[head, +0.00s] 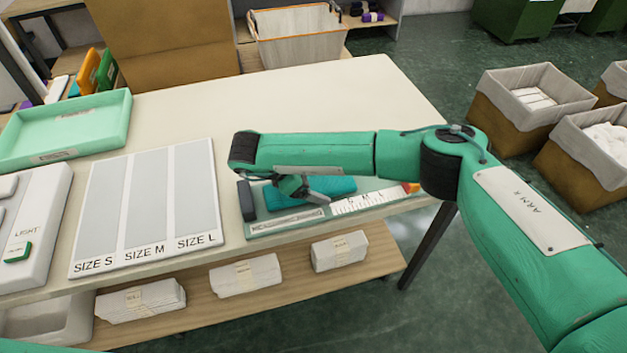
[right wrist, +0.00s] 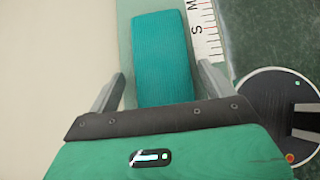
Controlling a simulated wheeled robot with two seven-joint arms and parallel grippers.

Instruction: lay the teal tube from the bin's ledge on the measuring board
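The teal tube (head: 328,188) lies flat on the pale green measuring board (head: 258,231), beside its white ruler strip (head: 372,199). In the right wrist view the ribbed tube (right wrist: 162,50) runs away from my gripper, with the ruler (right wrist: 207,30) to its right. My right gripper (head: 303,190) is over the tube's near left part and hides some of it. In the wrist view its fingers (right wrist: 160,76) are apart, one on each side of the tube, with a gap at both sides. I cannot tell how high they are. My left gripper is out of view.
A dark block (head: 246,200) stands at the board's left end. Left of it lie the size panel (head: 143,208) and a mint tray (head: 67,128). The table's back right (head: 340,95) is clear. Folded white bundles (head: 245,278) sit on the shelf below.

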